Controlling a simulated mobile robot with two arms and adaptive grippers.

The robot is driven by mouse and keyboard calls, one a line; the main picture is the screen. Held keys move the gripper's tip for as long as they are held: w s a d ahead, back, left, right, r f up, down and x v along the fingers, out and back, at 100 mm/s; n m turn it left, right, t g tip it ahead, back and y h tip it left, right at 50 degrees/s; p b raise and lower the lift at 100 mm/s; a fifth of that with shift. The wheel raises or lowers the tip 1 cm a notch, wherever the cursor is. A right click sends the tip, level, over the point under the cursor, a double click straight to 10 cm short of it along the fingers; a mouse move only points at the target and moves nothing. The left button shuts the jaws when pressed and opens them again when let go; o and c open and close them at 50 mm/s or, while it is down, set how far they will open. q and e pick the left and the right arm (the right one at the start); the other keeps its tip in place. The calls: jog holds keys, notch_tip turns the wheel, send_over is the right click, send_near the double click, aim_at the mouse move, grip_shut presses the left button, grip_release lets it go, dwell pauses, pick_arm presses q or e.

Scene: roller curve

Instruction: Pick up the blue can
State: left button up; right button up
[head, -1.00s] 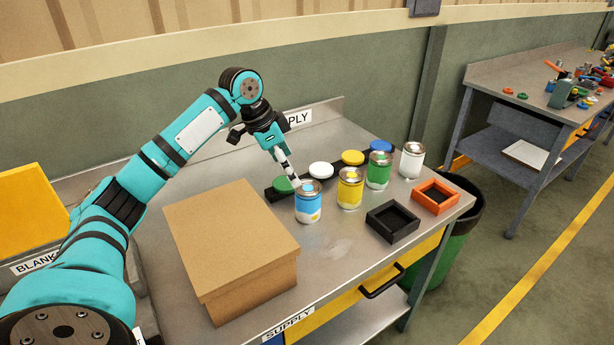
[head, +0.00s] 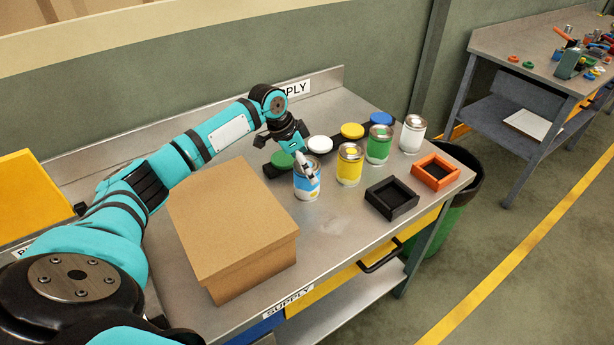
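The blue can (head: 306,184), with a white and yellow pattern low on its side, stands on the metal supply table (head: 330,228). My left gripper (head: 304,166) comes in from the left and reaches down at the can's top. Its fingers cover part of the lid and upper side. The fingers are small and overlap the can, so I cannot tell whether they are closed on it. My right gripper is not in view.
A cardboard box (head: 232,225) stands left of the can. Yellow (head: 349,166), green (head: 379,146) and white (head: 412,134) cans stand to the right. Black (head: 391,198) and orange (head: 436,172) trays sit near the right edge. Coloured lids (head: 319,145) lie behind.

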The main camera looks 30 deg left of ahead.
aim_at(304, 191)
pick_arm(q)
jog(key=shift+w+d+f, duration=0.1)
jog(key=shift+f, duration=0.15)
jog(key=p+x, duration=0.2)
jog(key=x, duration=0.1)
jog(key=shift+w+f, duration=0.2)
jog(key=shift+f, duration=0.1)
jog(key=shift+w+f, duration=0.2)
jog(key=shift+f, duration=0.3)
jog(key=shift+c, duration=1)
jog(key=shift+s, duration=0.1)
jog(key=c, duration=1.1)
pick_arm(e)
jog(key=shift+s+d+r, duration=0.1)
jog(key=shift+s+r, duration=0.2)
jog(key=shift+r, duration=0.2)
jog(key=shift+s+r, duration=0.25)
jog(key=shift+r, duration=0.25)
